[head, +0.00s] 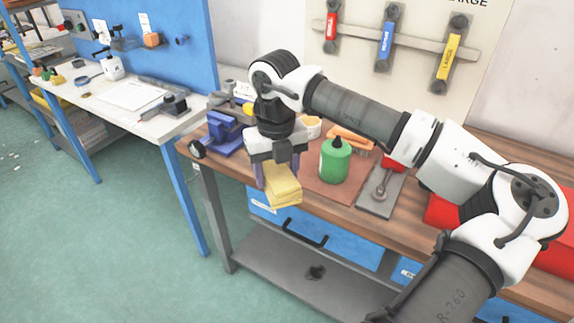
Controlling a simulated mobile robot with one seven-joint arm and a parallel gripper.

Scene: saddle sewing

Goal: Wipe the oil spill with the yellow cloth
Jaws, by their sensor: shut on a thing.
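The yellow cloth (285,190) is a folded stack with layered edges, near the front edge of the wooden workbench (230,170). My gripper (277,174) points down from above and is shut on the cloth, one finger on each side. The cloth hangs over or just past the bench's front edge; I cannot tell if it touches the bench. No oil spill can be made out clearly. A small dark patch or object (316,272) is on the grey lower shelf (270,262); I cannot tell which it is.
A green bottle (335,160) with a dark cap stands right of my gripper on a brown mat. A blue vise (226,132) is to the left. A metal tool (381,183) lies on a grey plate further right. A blue drawer (325,235) is under the bench.

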